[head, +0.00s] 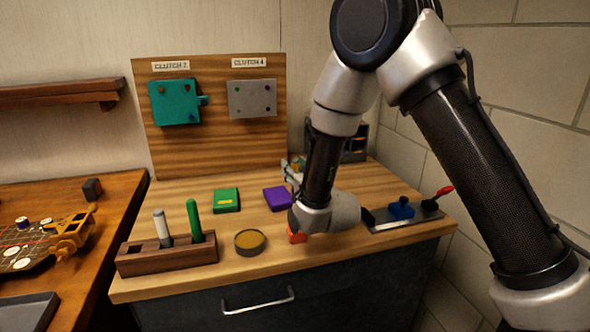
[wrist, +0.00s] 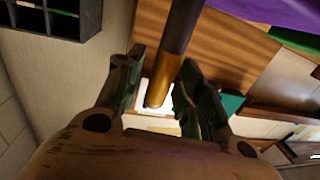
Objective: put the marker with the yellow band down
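The marker with the yellow band (wrist: 178,50) is a dark cylinder with a gold-yellow length, between the fingers of my gripper (wrist: 163,80) in the wrist view. The fingers are drawn in around it and appear shut on it; a narrow gap shows on the left. It slants in that view, and its top runs out of the picture. In the head view my gripper (head: 291,168) is over the right part of the bench, behind the purple block, largely hidden by my arm. The marker cannot be made out clearly there.
A wooden holder (head: 167,259) with a white and a green marker stands front left. A round tin (head: 250,243), green block (head: 226,200) and purple block (head: 277,199) sit on the bench. A metal tray (head: 385,222) lies right, a board (head: 215,140) stands behind.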

